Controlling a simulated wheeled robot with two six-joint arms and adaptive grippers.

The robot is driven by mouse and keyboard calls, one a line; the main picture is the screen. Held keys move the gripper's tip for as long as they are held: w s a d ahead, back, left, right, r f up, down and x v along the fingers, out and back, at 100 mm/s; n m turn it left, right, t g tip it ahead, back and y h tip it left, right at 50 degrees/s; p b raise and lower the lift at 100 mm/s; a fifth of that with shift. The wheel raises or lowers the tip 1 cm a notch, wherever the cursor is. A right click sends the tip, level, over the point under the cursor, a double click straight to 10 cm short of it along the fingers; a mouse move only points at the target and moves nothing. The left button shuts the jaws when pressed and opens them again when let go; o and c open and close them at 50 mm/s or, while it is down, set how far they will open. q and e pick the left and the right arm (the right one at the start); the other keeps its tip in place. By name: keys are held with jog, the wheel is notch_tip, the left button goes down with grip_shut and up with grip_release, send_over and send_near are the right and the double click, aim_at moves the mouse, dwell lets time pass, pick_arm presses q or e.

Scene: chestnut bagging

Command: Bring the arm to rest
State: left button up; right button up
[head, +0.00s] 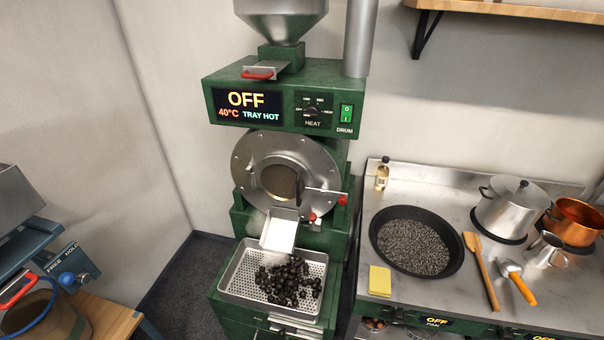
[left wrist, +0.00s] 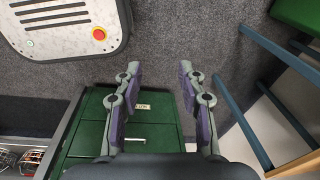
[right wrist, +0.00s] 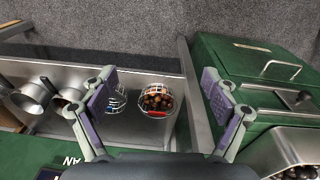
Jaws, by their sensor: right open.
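My left gripper (left wrist: 159,78) shows in the left wrist view, its fingers apart and nothing between them, above the floor and a green drawer cabinet (left wrist: 125,140). My right gripper (right wrist: 160,84) shows in the right wrist view, open and empty. In that view a wire basket of brown chestnuts (right wrist: 155,98) lies beyond and between its fingers, on a steel shelf. Neither gripper is in the head view. Dark chestnuts (head: 287,281) lie in the perforated tray (head: 233,288) below the green roaster (head: 285,85), whose display reads OFF, 40°C, TRAY HOT.
The steel stovetop (head: 480,285) holds a black pan of dark grains (head: 415,241), a lidded pot (head: 508,207), a copper pot (head: 574,218), a wooden spoon (head: 481,268) and a yellow sponge (head: 380,280). A wooden bench (head: 105,318) stands at left. Open carpet lies between.

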pick_arm(q)
jog(key=f+b, duration=0.2)
jog(key=w+f+b, duration=0.1)
jog(key=f, duration=0.1)
jog(key=shift+w+f+b, duration=0.15)
jog(key=shift+f+b, duration=0.2)
jog(key=shift+f, duration=0.05)
pick_arm(e)
jog(key=s+f+n, duration=0.2)
jog(key=s+f, duration=1.6)
jog(key=s, duration=0.4)
jog(key=shift+s+d+f+t, duration=0.2)
jog(key=shift+s+t, duration=0.1)
jog(key=shift+s, duration=0.1)
